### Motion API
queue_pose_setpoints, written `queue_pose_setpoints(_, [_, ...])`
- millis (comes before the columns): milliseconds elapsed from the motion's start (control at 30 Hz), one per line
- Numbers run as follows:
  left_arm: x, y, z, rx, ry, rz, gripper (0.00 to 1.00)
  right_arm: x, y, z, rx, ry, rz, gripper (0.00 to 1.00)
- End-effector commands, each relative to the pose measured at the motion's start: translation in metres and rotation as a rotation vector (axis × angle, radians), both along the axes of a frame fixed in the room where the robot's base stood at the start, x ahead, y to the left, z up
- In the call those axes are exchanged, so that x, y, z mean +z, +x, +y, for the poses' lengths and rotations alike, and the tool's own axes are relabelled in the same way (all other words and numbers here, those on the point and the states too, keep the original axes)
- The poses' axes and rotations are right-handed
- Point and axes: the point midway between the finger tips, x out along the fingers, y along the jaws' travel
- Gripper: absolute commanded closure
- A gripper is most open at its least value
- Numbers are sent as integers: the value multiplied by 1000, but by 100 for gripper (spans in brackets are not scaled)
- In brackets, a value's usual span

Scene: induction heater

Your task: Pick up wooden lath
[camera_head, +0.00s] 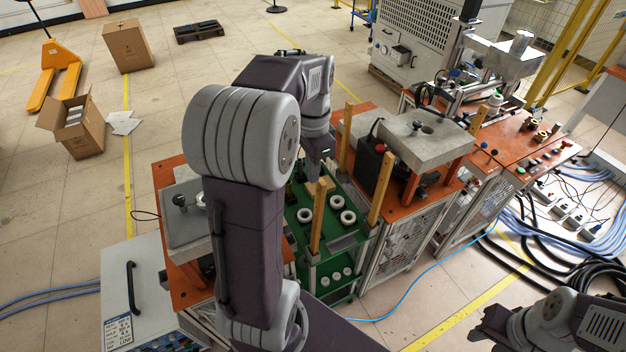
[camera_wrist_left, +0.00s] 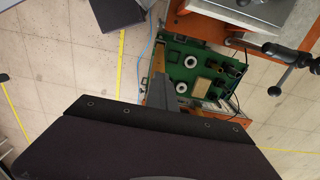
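Several upright wooden laths stand around the green shelf unit in the head view. One is at its front (camera_head: 317,215), one at its right corner (camera_head: 381,188) and one at its back (camera_head: 346,138). In the left wrist view, a wooden strip (camera_wrist_left: 157,62) runs along the shelf's edge and a flat tan piece (camera_wrist_left: 203,86) lies on the green surface. My left gripper (camera_head: 314,172) points down over the shelf, close behind the front lath; its fingers are partly hidden and I see no lath held. My right gripper (camera_head: 487,325) is at the lower right, far from the laths; its opening is unclear.
White rings (camera_head: 337,202) and dark parts sit on the green shelf (camera_head: 322,234). Orange-topped benches stand left (camera_head: 178,277) and right (camera_head: 412,207), the right one carrying a grey block (camera_head: 425,140). Cables (camera_head: 530,262) lie on the floor at right.

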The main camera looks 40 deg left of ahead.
Motion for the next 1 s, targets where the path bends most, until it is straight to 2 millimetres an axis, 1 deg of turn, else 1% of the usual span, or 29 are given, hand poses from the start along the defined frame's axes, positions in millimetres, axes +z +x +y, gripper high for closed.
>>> queue_pose_setpoints(133, [0,0,0,0,0,0,100,0,0,0,0,0,0,64])
queue_pose_setpoints(167, [0,0,0,0,0,0,96,0,0,0,0,0,0,64])
queue_pose_setpoints(200, [0,0,0,0,0,0,85,0,0,0,0,0,0,64])
queue_pose_setpoints(267, [0,0,0,0,0,0,69,0,0,0,0,0,0,64])
queue_pose_setpoints(300, [0,0,0,0,0,0,57,0,0,0,0,0,0,64])
queue_pose_setpoints(367, [0,0,0,0,0,0,41,0,0,0,0,0,0,64])
queue_pose_setpoints(400, [0,0,0,0,0,0,30,0,0,0,0,0,0,64])
queue_pose_setpoints(433, [-1,0,0,0,0,0,21,0,0,0,0,0,0,64])
queue_pose_setpoints(467, [-1,0,0,0,0,0,20,0,0,0,0,0,0,64])
queue_pose_setpoints(767, [1,0,0,0,0,-1,20,0,0,0,0,0,0,64])
queue_pose_setpoints(867, [14,1,1,0,2,-5,20,-1,0,0,0,0,0,64])
queue_pose_setpoints(1000, [46,2,1,0,3,-6,20,-2,0,0,0,0,0,64])
